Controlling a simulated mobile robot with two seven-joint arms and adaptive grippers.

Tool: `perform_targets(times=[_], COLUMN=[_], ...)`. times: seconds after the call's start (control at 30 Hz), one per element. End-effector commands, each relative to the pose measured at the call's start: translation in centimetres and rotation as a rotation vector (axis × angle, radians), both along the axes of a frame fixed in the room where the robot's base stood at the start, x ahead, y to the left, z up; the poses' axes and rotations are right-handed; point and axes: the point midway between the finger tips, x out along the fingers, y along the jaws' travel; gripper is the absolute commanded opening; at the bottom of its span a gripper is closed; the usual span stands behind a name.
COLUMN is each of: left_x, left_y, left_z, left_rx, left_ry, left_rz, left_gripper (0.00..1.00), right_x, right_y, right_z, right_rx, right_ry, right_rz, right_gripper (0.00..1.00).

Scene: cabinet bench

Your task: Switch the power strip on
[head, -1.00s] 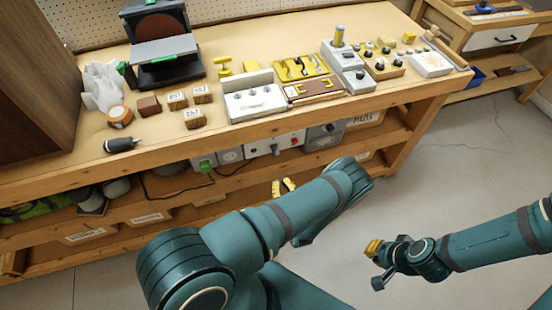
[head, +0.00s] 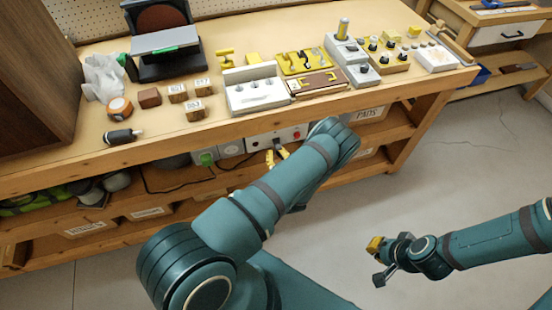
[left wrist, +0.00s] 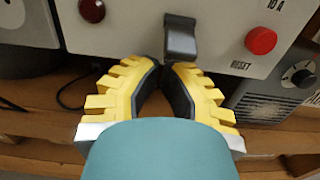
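The power strip (head: 287,134) is a pale box under the bench top, partly hidden by my left arm. In the left wrist view its face (left wrist: 222,45) carries a black lever switch (left wrist: 181,36), a red reset button (left wrist: 261,40) and a dark red round lamp or button (left wrist: 92,10). My left gripper (head: 277,155) is just in front of the strip. In the left wrist view its yellow fingers (left wrist: 166,68) come together at the tips, just below the switch, with nothing between them; contact is unclear. My right gripper (head: 376,246) hangs over the floor, far from the strip; its opening is unclear.
The bench's front edge (head: 215,129) runs above the strip. Blocks and fixtures stand on the bench top. The floor (head: 450,185) at right is clear.

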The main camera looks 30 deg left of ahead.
Motion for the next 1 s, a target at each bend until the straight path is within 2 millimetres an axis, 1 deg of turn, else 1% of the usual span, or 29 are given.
perform_targets(times=[0.17, 0.53, 0.77, 1.0], left_x=[-0.2, -0.2, -0.3, -0.4], left_y=[-0.3, -0.3, -0.8, -1.2], left_z=[0.7, 0.7, 1.1, 1.1], left_rx=[-0.002, -0.002, -0.035, -0.059], left_ry=[0.001, 0.002, 0.028, 0.051], left_rz=[0.000, 0.000, -0.001, 0.000], left_gripper=[0.00, 0.00, 0.00, 0.00], right_x=[0.0, 0.0, -0.2, -0.2], right_y=[0.0, 0.0, 0.0, 0.0], right_z=[-0.1, 0.0, 0.8, 1.2], right_rx=[0.000, 0.000, 0.001, 0.001], right_ry=[0.000, 0.000, 0.004, 0.006], right_rz=[0.000, 0.000, 0.000, 0.001], right_gripper=[0.00, 0.00, 0.00, 0.00])
